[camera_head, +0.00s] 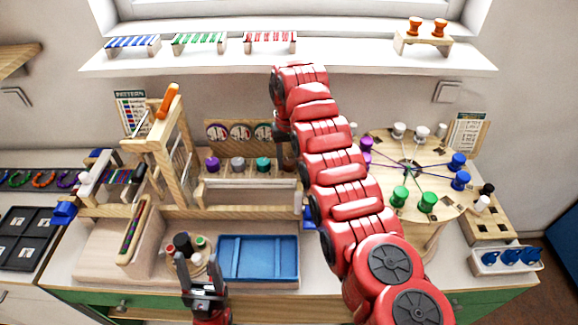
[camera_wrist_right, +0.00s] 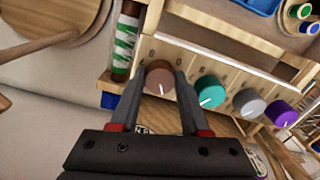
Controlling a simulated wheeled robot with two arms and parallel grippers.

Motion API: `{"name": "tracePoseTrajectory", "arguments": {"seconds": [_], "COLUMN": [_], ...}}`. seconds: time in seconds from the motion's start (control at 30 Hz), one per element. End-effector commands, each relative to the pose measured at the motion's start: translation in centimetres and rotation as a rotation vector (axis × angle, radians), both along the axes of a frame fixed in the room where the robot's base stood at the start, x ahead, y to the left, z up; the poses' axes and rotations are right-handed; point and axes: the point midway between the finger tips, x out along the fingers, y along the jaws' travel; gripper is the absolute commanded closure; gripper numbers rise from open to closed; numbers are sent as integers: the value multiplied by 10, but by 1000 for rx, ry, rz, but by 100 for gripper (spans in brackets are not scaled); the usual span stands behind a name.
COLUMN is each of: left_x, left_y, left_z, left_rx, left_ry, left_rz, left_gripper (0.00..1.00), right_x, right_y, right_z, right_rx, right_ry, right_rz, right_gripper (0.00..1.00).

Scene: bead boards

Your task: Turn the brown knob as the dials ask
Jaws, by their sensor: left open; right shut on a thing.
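The brown knob (camera_wrist_right: 160,78) is at the end of a row on a wooden panel, between the fingertips of my right gripper (camera_wrist_right: 163,82), which is shut on it. A pale mark shows on its lower face in the right wrist view. Beside it are a teal knob (camera_wrist_right: 208,91), a grey knob (camera_wrist_right: 248,103) and a purple knob (camera_wrist_right: 281,113), each with a white line. In the head view the dials (camera_head: 240,131) stand above the row; my right arm hides part of that end. My left gripper (camera_head: 203,291) is open and empty at the front.
A blue tray (camera_head: 258,258) and a round stand with spools (camera_head: 187,262) lie in front of the panel. A wooden frame (camera_head: 165,140) stands left. A round board with colored pegs and cords (camera_head: 425,175) stands right, close to my right arm.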

Motion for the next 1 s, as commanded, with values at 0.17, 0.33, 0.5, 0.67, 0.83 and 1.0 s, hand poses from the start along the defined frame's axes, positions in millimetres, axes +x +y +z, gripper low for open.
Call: {"name": "tracePoseTrajectory", "arguments": {"seconds": [0.17,0.33,0.5,0.67,0.83,1.0], "left_x": [0,0,0,0,0,0], "left_y": [0,0,0,0,0,0], "left_z": [-13,-16,-16,-16,-16,-16], "left_rx": [0,0,0,0,0,0], "left_ry": [0,0,0,0,0,0], "left_rz": [0,0,0,0,0,0], "left_gripper": [42,42,42,42,42,42], "right_x": [1,0,0,0,0,0], "right_y": [-1,0,0,0,0,0], "right_z": [-2,-1,0,0,0,0], "right_rx": [0,0,0,0,0,0], "right_ry": [-1,0,1,1,1,1], "right_rz": [73,112,124,124,123,123], "right_gripper": [100,100,100,100,45,24]}}
